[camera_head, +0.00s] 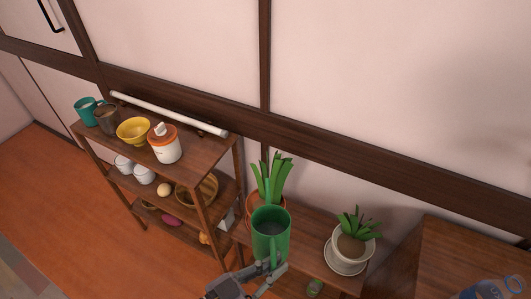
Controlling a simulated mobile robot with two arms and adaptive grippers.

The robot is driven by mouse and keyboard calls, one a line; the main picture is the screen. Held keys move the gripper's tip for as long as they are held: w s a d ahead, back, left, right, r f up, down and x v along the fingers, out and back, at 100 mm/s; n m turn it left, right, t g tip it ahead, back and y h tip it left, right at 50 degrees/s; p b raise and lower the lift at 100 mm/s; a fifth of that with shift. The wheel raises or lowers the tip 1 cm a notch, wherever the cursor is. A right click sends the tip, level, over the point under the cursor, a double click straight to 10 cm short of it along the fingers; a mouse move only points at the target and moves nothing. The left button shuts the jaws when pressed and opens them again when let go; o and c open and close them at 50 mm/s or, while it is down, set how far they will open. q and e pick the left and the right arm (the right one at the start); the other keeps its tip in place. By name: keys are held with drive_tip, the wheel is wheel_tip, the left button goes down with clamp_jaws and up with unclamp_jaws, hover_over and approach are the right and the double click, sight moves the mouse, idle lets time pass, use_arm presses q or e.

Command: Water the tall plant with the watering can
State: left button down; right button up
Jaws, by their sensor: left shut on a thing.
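The green watering can (270,240) is at the lower middle of the head view. My left gripper (258,275) is at its lower part and shut on it. The tall plant (270,180) with long upright leaves stands in a terracotta pot (251,207) on a low wooden shelf (307,235). The can is in front of this pot in the picture and hides much of it. I cannot tell whether they touch, and no water is visible. My right gripper is not in view.
A shorter plant (357,221) in a pale pot on a saucer stands right of the can. A shelf at left holds a yellow bowl (133,130), a lidded jar (165,147) and mugs. A wooden cabinet (450,255) with a blue object (485,290) is at right.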

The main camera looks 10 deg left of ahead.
sight(273, 240)
use_arm(q)
drive_tip(key=shift+n+g, duration=0.3)
drive_tip(key=shift+n, duration=0.2)
drive_tip(key=r+p, duration=0.1)
drive_tip(key=r, duration=0.1)
drive_tip(key=w+r+p, duration=0.1)
drive_tip(key=r+p, duration=0.1)
drive_tip(key=shift+w+a, duration=0.1)
drive_tip(key=shift+w, duration=0.1)
drive_tip(key=shift+w+f, duration=0.1)
drive_tip(key=shift+f, duration=0.15)
drive_tip(key=shift+r, duration=0.2)
drive_tip(key=shift+w+a+r+n+g+y+p, duration=0.15)
drive_tip(key=shift+w+r+n+g+p, duration=0.25)
drive_tip(key=shift+r+p, duration=0.45)
drive_tip(key=shift+w+a+r+n+g+y+p, duration=0.1)
drive_tip(key=shift+w+r+n+g+y+p, duration=0.15)
drive_tip(key=shift+w+r+p, duration=0.5)
drive_tip(key=shift+r+p, duration=0.3)
drive_tip(key=shift+p, duration=0.35)
drive_tip(key=shift+w+a+r+n, duration=0.1)
drive_tip(key=shift+w+r+n, duration=0.05)
drive_tip(key=shift+w+n, duration=0.1)
drive_tip(key=shift+w+r+g+p, duration=0.1)
drive_tip(key=shift+r+g+p, duration=0.15)
drive_tip(key=shift+p, duration=0.15)
